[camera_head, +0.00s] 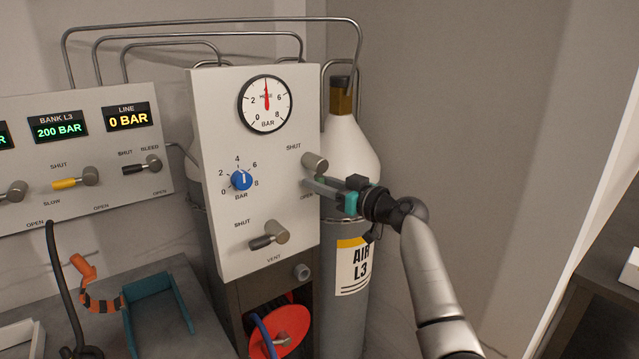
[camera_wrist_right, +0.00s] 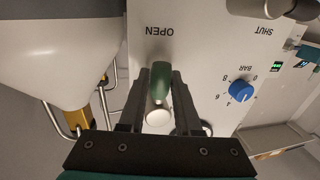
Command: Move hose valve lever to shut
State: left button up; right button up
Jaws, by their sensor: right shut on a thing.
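The hose valve's green lever (camera_wrist_right: 162,82) shows in the right wrist view, which sees the panel upside down. It runs from the pale round hub (camera_wrist_right: 158,117) towards the OPEN label (camera_wrist_right: 160,31). My right gripper (camera_wrist_right: 157,75) has a finger on each side of the lever and is shut on it. In the head view the grey hub (camera_head: 314,163) sits at the panel's right side, between SHUT and OPEN. My right gripper (camera_head: 317,188) is just below this hub, and it hides the lever there. My left gripper is not in view.
The white panel (camera_head: 212,120) carries a gauge (camera_head: 265,104), a blue knob (camera_head: 241,180) and a vent valve (camera_head: 270,235). The AIR L3 cylinder (camera_head: 346,150) stands close behind my right gripper. A red reel (camera_head: 282,332) sits below. Room to the right is free.

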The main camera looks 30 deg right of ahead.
grip_shut()
